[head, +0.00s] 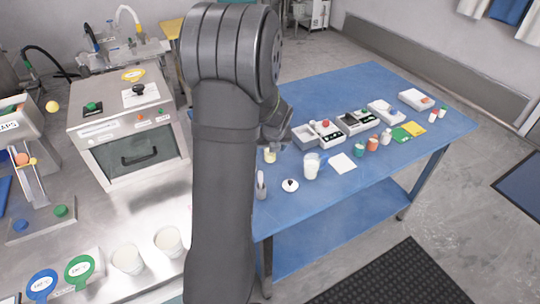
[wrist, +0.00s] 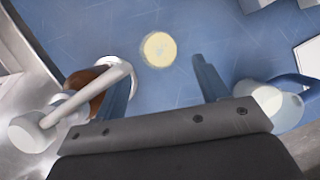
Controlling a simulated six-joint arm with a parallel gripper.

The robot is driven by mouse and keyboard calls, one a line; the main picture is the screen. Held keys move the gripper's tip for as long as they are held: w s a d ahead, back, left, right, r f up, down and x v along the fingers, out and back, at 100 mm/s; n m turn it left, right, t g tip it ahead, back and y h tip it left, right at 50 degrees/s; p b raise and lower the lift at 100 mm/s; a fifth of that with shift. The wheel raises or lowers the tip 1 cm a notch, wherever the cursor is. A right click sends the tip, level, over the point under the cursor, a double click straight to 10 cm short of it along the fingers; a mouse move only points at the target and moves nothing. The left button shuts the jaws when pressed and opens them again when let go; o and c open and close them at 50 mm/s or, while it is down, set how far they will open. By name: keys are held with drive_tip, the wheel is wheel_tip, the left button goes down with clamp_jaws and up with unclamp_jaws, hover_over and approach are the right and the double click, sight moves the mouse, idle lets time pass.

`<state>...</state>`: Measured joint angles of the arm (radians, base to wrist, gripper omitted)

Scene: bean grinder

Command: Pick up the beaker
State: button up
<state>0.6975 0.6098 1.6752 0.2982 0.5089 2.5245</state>
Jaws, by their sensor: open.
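The beaker, a small clear vessel with pale yellow contents (head: 270,155), stands upright on the blue table near its left side, just below my gripper in the head view. In the wrist view the beaker (wrist: 158,49) shows from above as a pale yellow disc, ahead of my gripper (wrist: 163,78) and roughly between the lines of its two fingers. The fingers are apart with nothing between them, and they do not touch the beaker. In the head view my gripper (head: 275,136) is partly hidden by my arm.
A brown grinder-like object (wrist: 88,98) with a white crank lies close by the left finger. A white jug (head: 311,165) with a blue handle stands right of the beaker. Several boxed devices stand farther right.

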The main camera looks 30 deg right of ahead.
sight(270, 154)
drive_tip(key=shift+x, duration=2.7)
drive_tip(key=shift+w+d+r, duration=0.1)
drive_tip(key=shift+w+d, duration=0.05)
drive_tip(key=shift+d, duration=0.05)
drive_tip(key=c, duration=1.1)
